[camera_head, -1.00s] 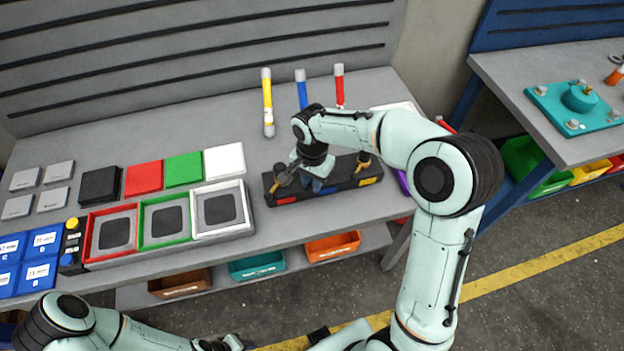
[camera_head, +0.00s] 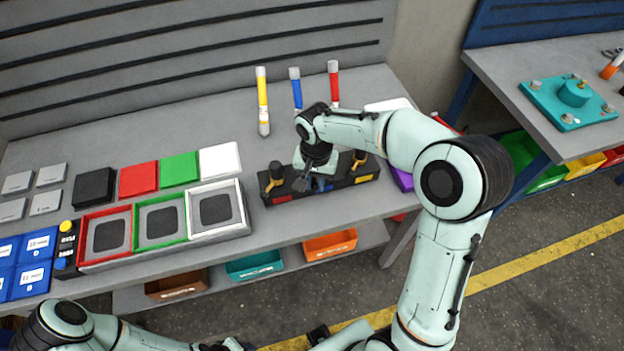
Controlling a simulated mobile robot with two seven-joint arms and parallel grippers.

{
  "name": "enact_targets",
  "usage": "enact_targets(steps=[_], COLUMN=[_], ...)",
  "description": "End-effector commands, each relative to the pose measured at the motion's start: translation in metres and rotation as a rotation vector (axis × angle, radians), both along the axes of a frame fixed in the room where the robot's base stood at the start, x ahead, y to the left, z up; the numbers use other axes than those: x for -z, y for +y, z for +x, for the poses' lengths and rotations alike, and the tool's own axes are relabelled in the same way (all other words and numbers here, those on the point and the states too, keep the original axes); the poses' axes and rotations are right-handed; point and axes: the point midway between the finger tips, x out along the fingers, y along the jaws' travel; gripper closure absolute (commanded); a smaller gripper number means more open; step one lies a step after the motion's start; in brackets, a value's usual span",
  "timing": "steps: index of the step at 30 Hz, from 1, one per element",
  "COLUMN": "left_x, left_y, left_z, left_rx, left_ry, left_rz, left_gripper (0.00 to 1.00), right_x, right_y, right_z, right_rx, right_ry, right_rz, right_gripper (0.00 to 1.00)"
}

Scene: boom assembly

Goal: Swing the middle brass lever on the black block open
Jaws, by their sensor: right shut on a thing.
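The black block (camera_head: 342,184) lies near the front edge of the grey bench, with red, blue and yellow patches on its front face. A brass lever with a dark base (camera_head: 275,177) shows at its left end and another (camera_head: 359,161) at its right end. My right gripper (camera_head: 303,184) is over the middle of the block, pointing down and left, and is shut on the middle brass lever. The gripper hides most of that lever, so its angle cannot be made out. My left arm (camera_head: 110,330) is low at the left; its gripper's jaws are not clear at the bottom edge.
Bins (camera_head: 330,246) sit on the shelf below.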

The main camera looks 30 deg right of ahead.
Motion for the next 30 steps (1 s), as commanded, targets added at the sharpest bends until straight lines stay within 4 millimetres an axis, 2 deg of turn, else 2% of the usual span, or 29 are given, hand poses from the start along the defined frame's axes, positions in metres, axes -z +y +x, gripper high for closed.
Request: enact_targets(steps=[30], left_x=[0.002], left_y=[0.000], left_z=[-0.001], left_rx=[0.000], left_ry=[0.001], left_rz=[0.000], left_gripper=[0.57], right_x=[-0.001], right_y=[-0.029], right_z=[-0.013], right_rx=[-0.507], right_ry=[-0.002], right_rz=[-0.001], right_gripper=[1.00])
